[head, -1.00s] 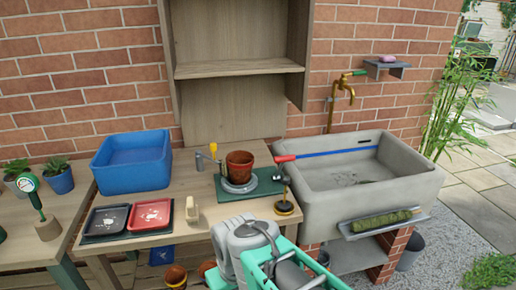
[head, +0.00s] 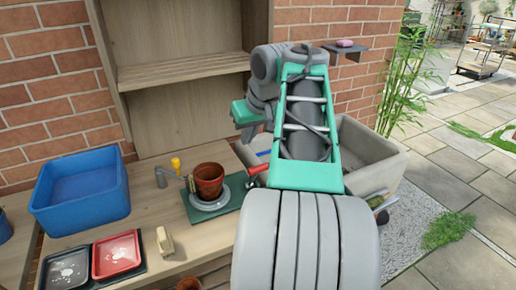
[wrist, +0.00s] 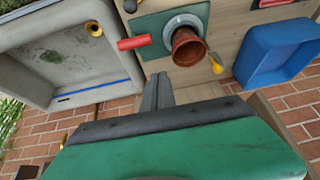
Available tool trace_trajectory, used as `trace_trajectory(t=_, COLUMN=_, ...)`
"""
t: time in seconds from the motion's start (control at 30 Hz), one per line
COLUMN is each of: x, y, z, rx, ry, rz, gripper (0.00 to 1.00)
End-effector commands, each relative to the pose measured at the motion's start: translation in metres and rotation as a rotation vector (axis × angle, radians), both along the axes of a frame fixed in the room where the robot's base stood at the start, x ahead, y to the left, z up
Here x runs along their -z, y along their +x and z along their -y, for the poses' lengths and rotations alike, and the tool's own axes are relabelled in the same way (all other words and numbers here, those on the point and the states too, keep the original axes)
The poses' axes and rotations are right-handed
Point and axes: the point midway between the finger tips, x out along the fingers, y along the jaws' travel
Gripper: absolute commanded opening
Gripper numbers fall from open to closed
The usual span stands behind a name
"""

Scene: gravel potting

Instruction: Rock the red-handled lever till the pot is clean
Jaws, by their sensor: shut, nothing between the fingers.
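The terracotta pot (head: 208,180) stands upright on a round grey base (head: 211,200) on a green board on the bench. It also shows in the wrist view (wrist: 187,50), with a dark inside; I cannot tell how clean it is. The lever's red handle (head: 257,169) sticks out to the right of the pot, partly hidden by my arm. It shows clear in the wrist view (wrist: 133,43). My gripper's fingers (wrist: 157,90) are shut and empty, apart from the handle and pot. In the head view, part of my gripper (head: 245,113) shows behind and above the pot.
A grey stone basin (head: 365,160) stands to the right, partly behind my arm. A blue tub (head: 45,208) and a red tray (head: 117,255) are at left. A wooden shelf (head: 185,70) hangs behind.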

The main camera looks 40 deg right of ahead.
Motion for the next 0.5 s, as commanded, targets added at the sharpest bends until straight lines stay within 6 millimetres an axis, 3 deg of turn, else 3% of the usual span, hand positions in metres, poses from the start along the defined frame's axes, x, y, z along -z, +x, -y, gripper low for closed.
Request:
trace_trajectory(t=0.03, x=-0.014, y=-0.008, z=0.022, rx=0.021, ry=-0.018, rz=0.006, gripper=0.00)
trace_trajectory(t=0.17, x=-0.021, y=-0.014, z=0.040, rx=0.028, ry=-0.037, rz=0.011, gripper=0.00)
trace_trajectory(t=0.5, x=0.035, y=0.015, z=0.045, rx=0.024, ry=-0.036, rz=0.011, gripper=0.00)
